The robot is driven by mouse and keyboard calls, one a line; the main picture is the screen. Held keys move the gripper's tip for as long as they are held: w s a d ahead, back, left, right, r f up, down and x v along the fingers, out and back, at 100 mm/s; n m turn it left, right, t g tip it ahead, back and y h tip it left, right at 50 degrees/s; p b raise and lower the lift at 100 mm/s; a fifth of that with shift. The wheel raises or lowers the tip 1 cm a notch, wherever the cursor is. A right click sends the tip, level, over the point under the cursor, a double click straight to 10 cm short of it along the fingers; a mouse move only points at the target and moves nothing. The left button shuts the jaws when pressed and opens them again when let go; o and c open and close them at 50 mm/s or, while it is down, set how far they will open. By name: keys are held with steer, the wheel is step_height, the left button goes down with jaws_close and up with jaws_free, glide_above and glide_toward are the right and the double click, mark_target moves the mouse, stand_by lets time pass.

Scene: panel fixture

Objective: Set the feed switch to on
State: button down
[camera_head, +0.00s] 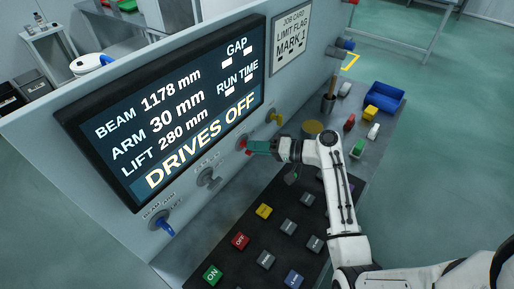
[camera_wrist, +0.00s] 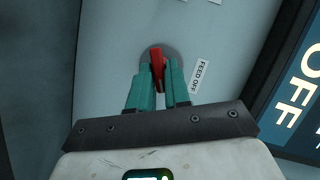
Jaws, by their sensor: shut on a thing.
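The feed switch is a red lever on a round grey base on the panel. It shows in the wrist view (camera_wrist: 157,66), beside a white label (camera_wrist: 200,76) reading FEED OFF. In the head view the red lever (camera_head: 241,144) is small and partly covered by my gripper. My gripper (camera_head: 250,146) reaches it from the right with green fingers. In the wrist view the fingers (camera_wrist: 162,75) stand on either side of the lever and are shut on it. The lower part of the lever is hidden between the fingers.
The screen (camera_head: 170,105) reads DRIVES OFF. A yellow switch (camera_head: 275,117), a grey switch (camera_head: 207,178) and a blue switch (camera_head: 164,225) sit on the same panel. A black keypad (camera_head: 285,205) with coloured keys lies below my arm. A blue bin (camera_head: 385,97) stands further back.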

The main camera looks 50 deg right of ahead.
steer(key=m, duration=0.1)
steer(key=m+t+y, duration=0.1)
steer(key=m, duration=0.2)
steer(key=shift+d+f+t, duration=0.1)
steer(key=shift+f+t, duration=0.2)
steer(key=shift+m, duration=0.4)
steer(key=c, duration=1.2)
jaws_free()
steer(key=shift+o, duration=0.2)
steer(key=b+v, duration=0.2)
steer(key=v, duration=0.8)
steer(key=shift+s+d+f+b, duration=0.1)
steer(key=shift+s+d+b, duration=0.15)
steer(key=shift+s+b, duration=0.1)
